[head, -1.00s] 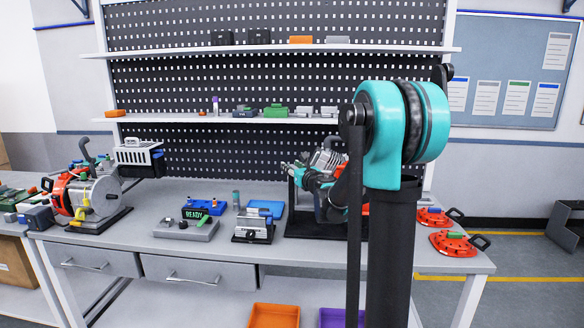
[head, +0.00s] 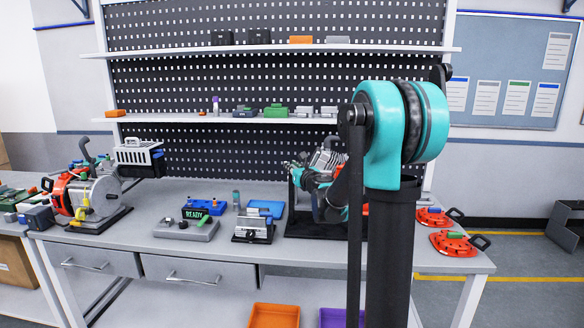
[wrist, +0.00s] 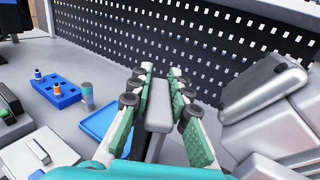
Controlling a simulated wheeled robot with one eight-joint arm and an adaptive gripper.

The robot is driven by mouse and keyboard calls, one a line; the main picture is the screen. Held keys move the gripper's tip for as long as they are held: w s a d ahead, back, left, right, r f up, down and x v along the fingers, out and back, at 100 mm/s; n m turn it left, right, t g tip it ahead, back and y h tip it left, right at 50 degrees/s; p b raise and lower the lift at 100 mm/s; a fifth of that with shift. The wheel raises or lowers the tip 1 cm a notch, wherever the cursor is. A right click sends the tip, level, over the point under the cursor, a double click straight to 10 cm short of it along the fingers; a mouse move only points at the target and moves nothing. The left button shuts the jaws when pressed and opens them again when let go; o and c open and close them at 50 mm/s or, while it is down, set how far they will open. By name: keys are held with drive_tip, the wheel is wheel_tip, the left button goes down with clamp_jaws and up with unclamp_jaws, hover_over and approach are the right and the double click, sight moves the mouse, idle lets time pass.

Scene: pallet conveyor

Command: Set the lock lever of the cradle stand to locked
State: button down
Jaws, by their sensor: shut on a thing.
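The cradle stand stands on a black base (head: 302,228) at the right of the bench, partly hidden behind my arm in the head view. In the head view my gripper (head: 298,172) is small and at the stand's left side. The lever's locked or unlocked marking cannot be seen.
A blue tray (head: 266,208), a grey fixture (head: 253,229) and a box reading READY (head: 196,214) lie left of the stand. Two red lids with handles (head: 455,243) are at the right end. A pegboard (wrist: 190,40) rises behind.

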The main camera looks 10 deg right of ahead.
drive_tip(key=shift+a+h, duration=0.1)
drive_tip(key=shift+h, duration=0.2)
drive_tip(key=m+h, duration=0.2)
drive_tip(key=h, duration=0.1)
drive_tip(key=m+h, duration=0.3)
drive_tip(key=h, duration=0.1)
drive_tip(key=shift+a, duration=0.2)
drive_tip(key=m+h, duration=0.1)
drive_tip(key=h, duration=0.1)
drive_tip(key=m+g+h, duration=0.1)
drive_tip(key=m+h, duration=0.1)
drive_tip(key=h, duration=0.1)
drive_tip(key=shift+m+g, duration=0.3)
drive_tip(key=shift+m+g+h, duration=1.3)
drive_tip(key=shift+m+h, duration=0.2)
drive_tip(key=shift+h, duration=0.6)
drive_tip(key=shift+d, duration=0.1)
drive_tip(key=c, duration=1.4)
unclamp_jaws()
